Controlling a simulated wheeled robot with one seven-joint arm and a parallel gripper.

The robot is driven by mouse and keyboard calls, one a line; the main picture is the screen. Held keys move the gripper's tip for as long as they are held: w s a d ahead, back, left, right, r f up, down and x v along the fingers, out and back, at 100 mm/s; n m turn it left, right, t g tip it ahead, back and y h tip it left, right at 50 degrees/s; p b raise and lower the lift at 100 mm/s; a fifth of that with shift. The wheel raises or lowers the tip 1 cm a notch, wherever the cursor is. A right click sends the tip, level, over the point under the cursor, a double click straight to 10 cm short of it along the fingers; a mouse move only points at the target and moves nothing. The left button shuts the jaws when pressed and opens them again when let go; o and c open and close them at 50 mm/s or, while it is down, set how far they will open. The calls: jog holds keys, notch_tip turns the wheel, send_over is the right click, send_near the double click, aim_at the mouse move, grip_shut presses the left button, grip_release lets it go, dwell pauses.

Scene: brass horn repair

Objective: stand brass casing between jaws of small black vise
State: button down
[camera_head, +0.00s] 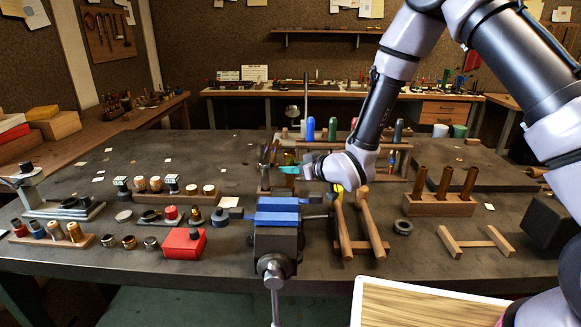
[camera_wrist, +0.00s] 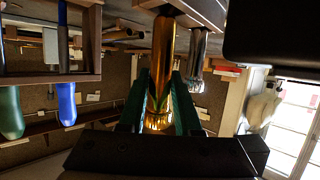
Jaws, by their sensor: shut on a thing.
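My gripper (camera_wrist: 160,122) has green fingers closed on both sides of a brass casing (camera_wrist: 164,55) in the wrist view. The casing runs between the fingers, and its far end is beside a wooden rack (camera_wrist: 205,12); I cannot tell whether it touches the rack. In the head view my gripper (camera_head: 288,169) is near the tool rack at the table's middle, behind a vise (camera_head: 277,240) with blue jaws and a dark body. I see no casing between those jaws. I cannot pick out a separate small black vise with certainty.
A wooden block (camera_head: 437,205) with upright brass tubes stands right. A red box (camera_head: 184,243) and small parts are at left. Wooden bars (camera_head: 362,225) lie right of the blue-jawed vise. A black block (camera_head: 551,222) is at far right. Upright handles (camera_wrist: 67,105) stand beside my gripper.

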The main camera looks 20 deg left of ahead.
jog(key=shift+f, duration=0.35)
jog(key=c, duration=0.6)
grip_release()
